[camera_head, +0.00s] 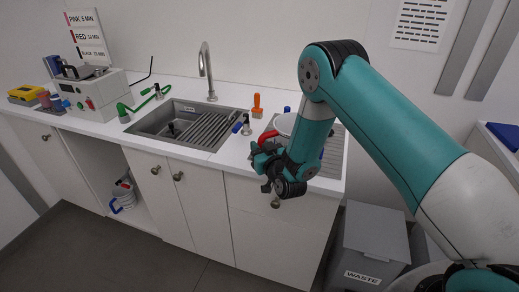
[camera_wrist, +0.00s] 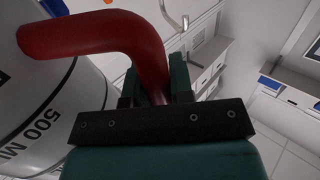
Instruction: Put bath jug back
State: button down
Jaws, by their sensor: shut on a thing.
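A white jug (camera_head: 285,124) with a red handle (camera_head: 268,137) is at the right end of the counter, partly hidden behind my arm. My gripper (camera_head: 262,150) is shut on the red handle. In the wrist view the handle (camera_wrist: 105,32) curves down between the fingers, and the jug's white wall (camera_wrist: 40,115) shows "500 ML" at the left. I cannot tell whether the jug touches the surface below it. Another white jug (camera_head: 123,196), with a blue handle, is in the open cabinet bay under the counter.
A sink (camera_head: 150,124) with a ribbed rack (camera_head: 205,131) and a tall tap (camera_head: 207,72) is left of the jug. An orange-handled item (camera_head: 257,105) stands close behind. A ridged drainboard (camera_head: 333,155) lies at the right. A grey waste bin (camera_head: 372,240) stands on the floor.

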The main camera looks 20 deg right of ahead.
jog(key=shift+f, duration=0.2)
jog(key=c, duration=1)
grip_release()
